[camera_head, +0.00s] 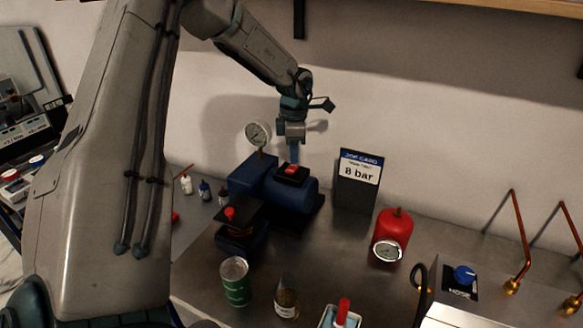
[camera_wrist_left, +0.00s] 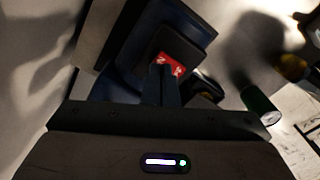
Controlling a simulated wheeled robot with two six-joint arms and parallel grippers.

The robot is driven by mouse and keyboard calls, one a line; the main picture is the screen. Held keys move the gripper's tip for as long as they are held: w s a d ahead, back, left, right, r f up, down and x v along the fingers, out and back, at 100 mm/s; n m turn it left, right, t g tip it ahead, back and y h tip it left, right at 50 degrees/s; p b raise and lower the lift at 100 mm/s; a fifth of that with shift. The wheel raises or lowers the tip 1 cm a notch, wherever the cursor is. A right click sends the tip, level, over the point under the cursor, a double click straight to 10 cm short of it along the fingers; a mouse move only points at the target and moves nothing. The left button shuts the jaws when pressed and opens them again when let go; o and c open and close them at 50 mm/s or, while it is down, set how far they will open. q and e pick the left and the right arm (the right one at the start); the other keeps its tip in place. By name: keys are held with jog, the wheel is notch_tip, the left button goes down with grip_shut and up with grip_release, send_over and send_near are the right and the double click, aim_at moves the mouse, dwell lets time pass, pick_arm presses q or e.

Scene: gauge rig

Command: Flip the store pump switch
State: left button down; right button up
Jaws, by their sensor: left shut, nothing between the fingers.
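A dark blue pump unit (camera_head: 300,190) with a round tank stands on the bench near the back wall, with a red rocker switch (camera_head: 291,170) in a black housing on top. My left gripper (camera_head: 294,160) is shut and empty, pointing down just above this switch. In the left wrist view, the shut fingertips (camera_wrist_left: 163,70) are at the red switch (camera_wrist_left: 172,62), which bears white marks; I cannot tell whether they touch it. A smaller dark blue unit (camera_head: 238,240) in front has a red knob (camera_head: 230,213). No label naming the store pump is readable. My right gripper is not in view.
A dial gauge (camera_head: 258,134) rises beside the pump, close to my left wrist. A "8 bar" card (camera_head: 359,180) and a red tank (camera_head: 392,230) stand to the right. A green can (camera_head: 235,283) and a jar (camera_head: 286,297) are in front.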

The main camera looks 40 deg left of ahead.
aim_at(294, 166)
pick_arm(q)
jog(key=shift+s+r+p, duration=0.1)
jog(key=shift+r+p, duration=0.45)
jog(key=shift+r, duration=2.25)
jog(key=shift+f, duration=0.1)
